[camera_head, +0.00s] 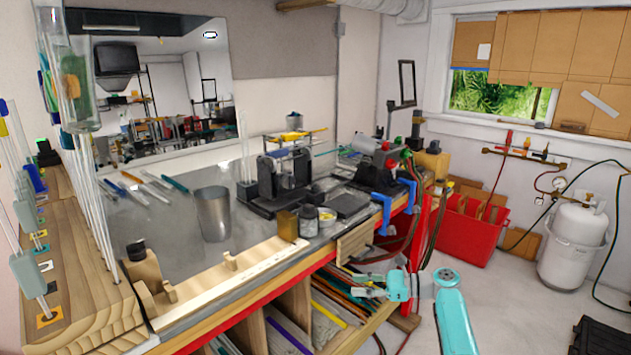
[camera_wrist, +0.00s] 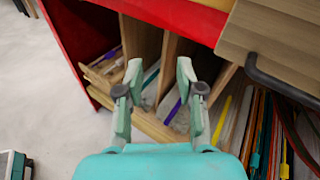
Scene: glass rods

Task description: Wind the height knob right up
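I cannot tell for certain which part is the height knob. A small dark knob-like piece (camera_head: 137,250) sits on a wooden block at the near left end of the bench. The burner apparatus (camera_head: 380,153) stands at the bench's right end, its small parts too fine to make out. My gripper (camera_wrist: 158,85) is open and empty in the wrist view, its two fingers apart in front of the shelf under the bench. In the head view my gripper (camera_head: 368,284) is low, beside the bench's front edge, well away from both the dark piece and the burner.
The workbench (camera_head: 160,240) carries a metal cup (camera_head: 212,213), glass rods and black fixtures. Shelves of coloured rods (camera_head: 330,310) lie below it. A wooden board with a dark handle (camera_wrist: 270,50) is close at upper right. A red bin (camera_head: 475,230) and gas cylinder (camera_head: 575,245) stand right.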

